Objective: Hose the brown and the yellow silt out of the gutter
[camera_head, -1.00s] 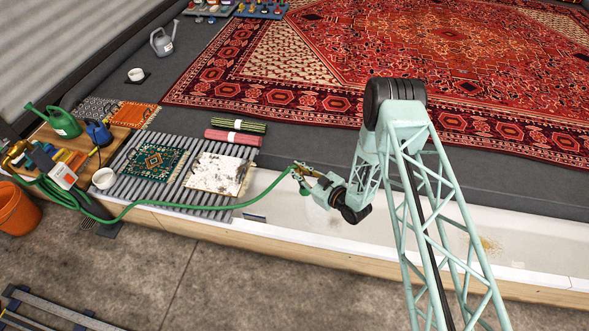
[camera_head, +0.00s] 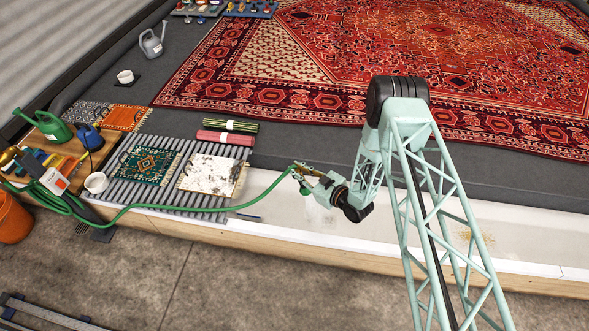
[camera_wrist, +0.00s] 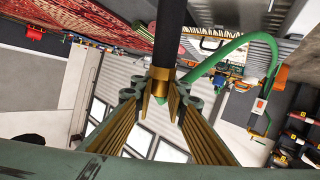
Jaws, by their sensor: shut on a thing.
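My gripper (camera_head: 304,173) is shut on the brass hose nozzle (camera_wrist: 160,82), which sits between its fingers in the wrist view. The green hose (camera_head: 150,206) runs from the nozzle left to the wooden bench. The gripper is over the left part of the pale gutter (camera_head: 400,225). A small yellow-brown silt patch (camera_head: 487,238) lies in the gutter to the right, beyond my arm. A faint greyish patch (camera_head: 322,214) shows below the gripper; I cannot tell whether it is silt or water. No clearly separate brown patch shows; my arm hides part of the gutter.
A slatted rack with a small green rug (camera_head: 149,165) and a stained white rug (camera_head: 211,175) lies left of the gripper. Rolled rugs (camera_head: 227,132) lie behind it. A large red rug (camera_head: 420,60) covers the floor beyond. An orange bucket (camera_head: 13,218) stands far left.

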